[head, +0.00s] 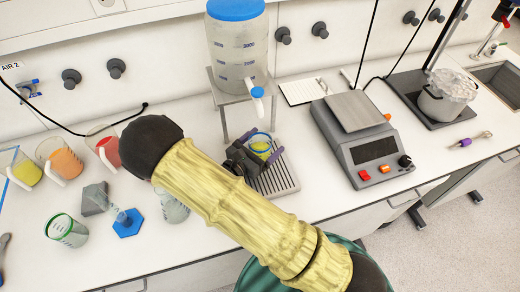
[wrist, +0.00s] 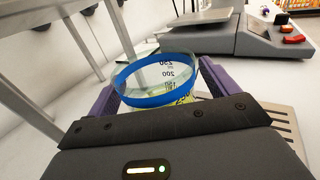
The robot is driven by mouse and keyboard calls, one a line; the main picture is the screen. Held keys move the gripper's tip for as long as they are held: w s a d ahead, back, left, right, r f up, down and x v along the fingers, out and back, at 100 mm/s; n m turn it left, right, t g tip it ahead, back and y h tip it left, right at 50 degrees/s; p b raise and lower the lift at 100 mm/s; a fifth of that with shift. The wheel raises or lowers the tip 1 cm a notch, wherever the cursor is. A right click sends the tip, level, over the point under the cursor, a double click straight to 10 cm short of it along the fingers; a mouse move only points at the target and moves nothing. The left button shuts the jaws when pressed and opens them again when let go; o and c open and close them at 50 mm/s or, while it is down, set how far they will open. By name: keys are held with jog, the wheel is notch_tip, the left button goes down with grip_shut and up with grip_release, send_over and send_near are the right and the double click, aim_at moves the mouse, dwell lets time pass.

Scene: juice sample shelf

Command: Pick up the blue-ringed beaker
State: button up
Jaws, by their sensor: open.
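The blue-ringed beaker (head: 260,144) stands on the slotted drip tray under the dispenser's spout, with yellow-green liquid low inside it. My gripper (head: 252,160) is open at the beaker, reaching in from the left in the head view. In the wrist view its purple-padded fingers (wrist: 158,88) are on either side of the beaker. I cannot tell whether either pad touches the glass. The beaker's lower part is hidden behind my gripper body.
The dispenser tank (head: 238,50) stands on a metal stand (head: 220,96) just behind the beaker. A hot plate (head: 360,145) is to the right. Several juice beakers, a green-ringed beaker (head: 68,230) and a blue-based cylinder (head: 127,222) are to the left. The drip tray (head: 280,178) lies beneath.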

jog(key=c, duration=1.3)
jog(key=shift+r, duration=0.2)
